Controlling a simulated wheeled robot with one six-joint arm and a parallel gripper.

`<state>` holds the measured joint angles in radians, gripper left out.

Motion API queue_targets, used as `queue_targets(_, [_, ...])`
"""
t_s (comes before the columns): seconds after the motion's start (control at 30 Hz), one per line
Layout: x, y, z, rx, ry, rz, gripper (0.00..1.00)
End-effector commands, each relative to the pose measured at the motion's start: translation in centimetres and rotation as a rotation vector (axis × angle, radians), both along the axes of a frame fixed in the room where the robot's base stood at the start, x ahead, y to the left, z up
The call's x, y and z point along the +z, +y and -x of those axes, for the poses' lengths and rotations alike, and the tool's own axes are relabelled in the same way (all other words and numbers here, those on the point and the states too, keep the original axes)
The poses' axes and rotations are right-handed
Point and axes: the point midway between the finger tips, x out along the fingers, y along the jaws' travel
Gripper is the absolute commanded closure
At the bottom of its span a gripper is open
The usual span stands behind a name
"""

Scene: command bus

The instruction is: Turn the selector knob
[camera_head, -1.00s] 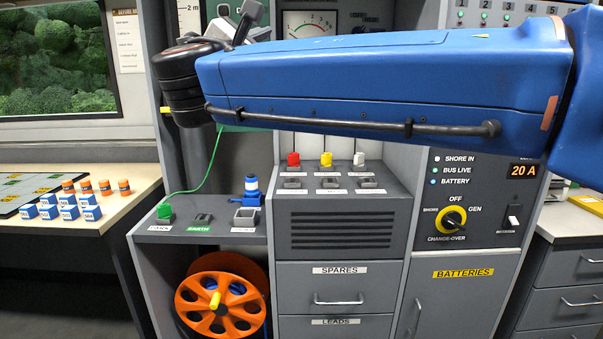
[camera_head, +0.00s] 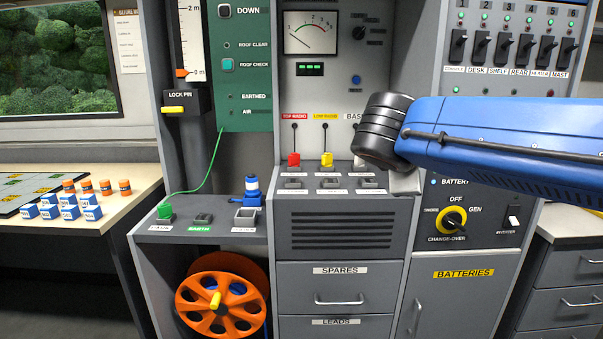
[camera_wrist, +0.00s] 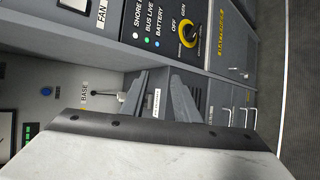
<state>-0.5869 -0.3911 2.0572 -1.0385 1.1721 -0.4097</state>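A yellow-ringed black change-over knob (camera_head: 453,220) is on the grey panel at the right, with OFF above it and GEN at its right. It also shows in the wrist view (camera_wrist: 188,33), upper right of the fingers and apart from them. A small black knob (camera_head: 360,32) sits right of the meter. The frames do not say which one is the selector. My gripper (camera_wrist: 160,79) shows two separated grey fingers with nothing between them. In the head view my black wrist joint hides most of it; a grey part shows up and left of the change-over knob.
Red and yellow plugs (camera_head: 327,160) stand on the ledge (camera_head: 345,205) left of my wrist. A switch row (camera_head: 505,47) is above my arm, and a rocker switch (camera_head: 513,216) is right of the yellow-ringed knob. An orange reel (camera_head: 222,300) sits low left.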

Motion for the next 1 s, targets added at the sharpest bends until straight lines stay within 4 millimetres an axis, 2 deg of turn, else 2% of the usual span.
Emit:
queue_targets(0.03, [-1.8,-1.8,1.4,-0.048,0.018,-0.065,0.72])
queue_targets(0.13, [-5.6,-4.2,4.2,-0.141,0.055,-0.209,0.72])
queue_targets(0.3, [-11.5,-6.7,9.2,-0.312,0.095,-0.458,0.72])
queue_targets(0.4, [-14.8,-7.5,12.2,-0.420,0.106,-0.608,0.72])
queue_targets(0.6, [-20.5,-7.4,17.7,-0.646,0.102,-0.909,0.72])
queue_targets(0.7, [-22.7,-6.8,19.7,-0.747,0.088,-1.041,0.72])
queue_targets(0.83, [-24.6,-6.1,21.4,-0.846,0.073,-1.168,0.72])
queue_targets(1.0, [-25.6,-5.5,22.2,-0.902,0.060,-1.242,0.72])
